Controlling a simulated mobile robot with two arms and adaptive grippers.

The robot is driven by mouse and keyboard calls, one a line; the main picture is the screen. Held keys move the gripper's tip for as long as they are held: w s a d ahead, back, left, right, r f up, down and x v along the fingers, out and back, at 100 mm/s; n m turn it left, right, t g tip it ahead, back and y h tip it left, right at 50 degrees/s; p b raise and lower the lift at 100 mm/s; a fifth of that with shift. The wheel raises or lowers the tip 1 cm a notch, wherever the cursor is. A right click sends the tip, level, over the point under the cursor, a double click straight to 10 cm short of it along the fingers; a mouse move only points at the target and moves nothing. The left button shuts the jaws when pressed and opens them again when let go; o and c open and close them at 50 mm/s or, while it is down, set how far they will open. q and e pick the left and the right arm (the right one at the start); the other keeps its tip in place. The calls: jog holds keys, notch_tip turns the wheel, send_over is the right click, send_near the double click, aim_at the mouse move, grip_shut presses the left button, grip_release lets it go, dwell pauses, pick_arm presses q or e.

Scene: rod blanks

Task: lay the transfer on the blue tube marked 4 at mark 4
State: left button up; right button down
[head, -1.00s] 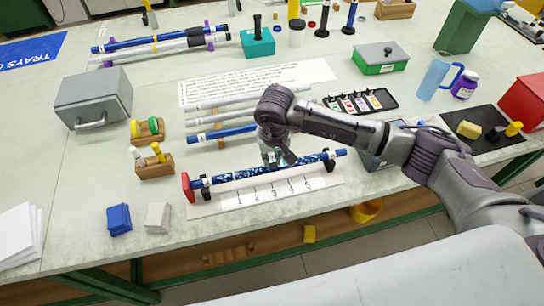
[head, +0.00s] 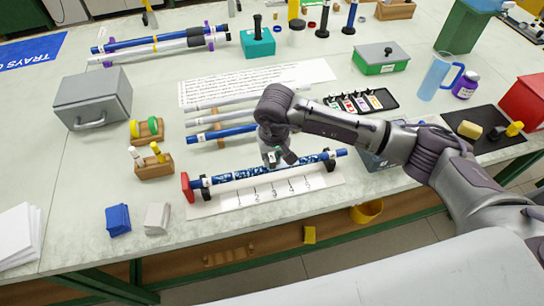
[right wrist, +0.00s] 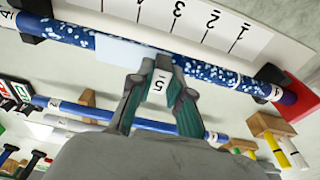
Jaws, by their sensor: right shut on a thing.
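The dark blue speckled tube (head: 235,176) lies level across two black supports above a white strip with marks 1 to 5 (head: 268,192). In the right wrist view the tube (right wrist: 205,72) has a white label (right wrist: 4,20) at the left edge, seemingly a 4. My right gripper (head: 279,158) is low over the tube, right of its middle. In the wrist view its fingers (right wrist: 160,66) are shut on a small white piece (right wrist: 158,86) marked 5. A pale blue flat piece (right wrist: 116,50) lies against the tube beside the fingertips; I cannot tell whether they join. My left gripper is out of view.
A red end block (head: 187,187) stands at the tube's left end. Behind lie another blue tube (head: 222,134) and pale rods on a rack. A black tray (head: 362,102) of cards is right of my arm. Blue (head: 118,219) and white (head: 157,217) pads lie front left.

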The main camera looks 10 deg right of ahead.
dwell(0.5)
jog(key=shift+r+p, duration=1.25)
jog(key=shift+r, duration=2.25)
